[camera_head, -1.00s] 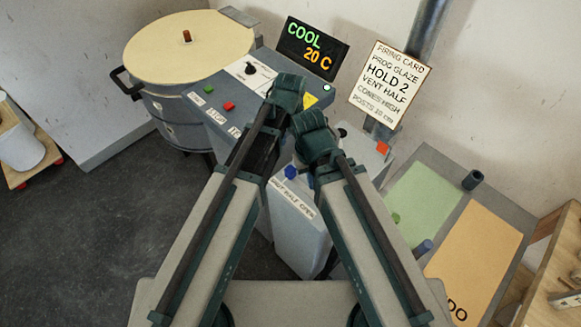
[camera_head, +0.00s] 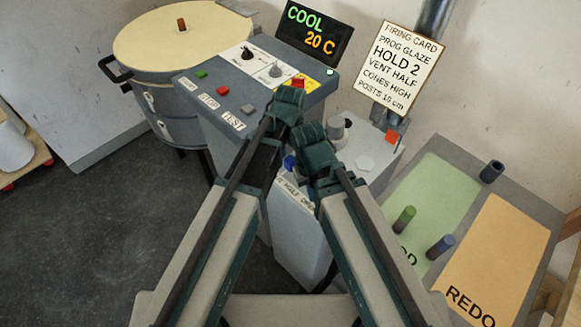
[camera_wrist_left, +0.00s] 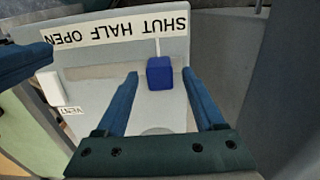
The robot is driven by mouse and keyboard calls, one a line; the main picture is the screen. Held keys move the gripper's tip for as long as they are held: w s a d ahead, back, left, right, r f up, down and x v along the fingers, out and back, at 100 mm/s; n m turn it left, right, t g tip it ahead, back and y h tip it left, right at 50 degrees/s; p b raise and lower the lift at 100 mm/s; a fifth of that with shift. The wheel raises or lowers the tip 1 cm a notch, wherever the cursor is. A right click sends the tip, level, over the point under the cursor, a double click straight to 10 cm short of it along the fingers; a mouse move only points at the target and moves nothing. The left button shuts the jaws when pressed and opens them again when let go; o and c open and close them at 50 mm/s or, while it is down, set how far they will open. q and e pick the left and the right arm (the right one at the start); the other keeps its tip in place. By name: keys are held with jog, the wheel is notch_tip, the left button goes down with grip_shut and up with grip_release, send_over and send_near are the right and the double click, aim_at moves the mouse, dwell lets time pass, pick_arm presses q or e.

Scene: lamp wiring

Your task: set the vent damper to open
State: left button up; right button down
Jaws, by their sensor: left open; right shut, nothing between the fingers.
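The vent damper has a blue knob (camera_wrist_left: 160,73) with a thin white pointer, which stands at the SHUT end of the SHUT HALF OPEN label (camera_wrist_left: 123,28). The label looks upside down in the left wrist view. In the head view the blue knob (camera_head: 289,162) is partly hidden between my arms. My left gripper (camera_head: 287,106) is open, its fingertips to either side of the knob in the left wrist view, with gaps on both sides. Whether they reach around it I cannot tell. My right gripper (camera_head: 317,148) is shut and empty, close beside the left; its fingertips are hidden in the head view.
A control panel (camera_head: 240,75) with buttons and dials stands behind my left gripper, beside the round kiln (camera_head: 170,50). A firing card (camera_head: 399,68) reads VENT HALF. Green and orange mats (camera_head: 497,255) with several posts lie at the right.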

pick_arm(q)
jog(key=shift+f+b, duration=0.35)
jog(key=shift+f, duration=0.5)
grip_shut()
dwell(0.8)
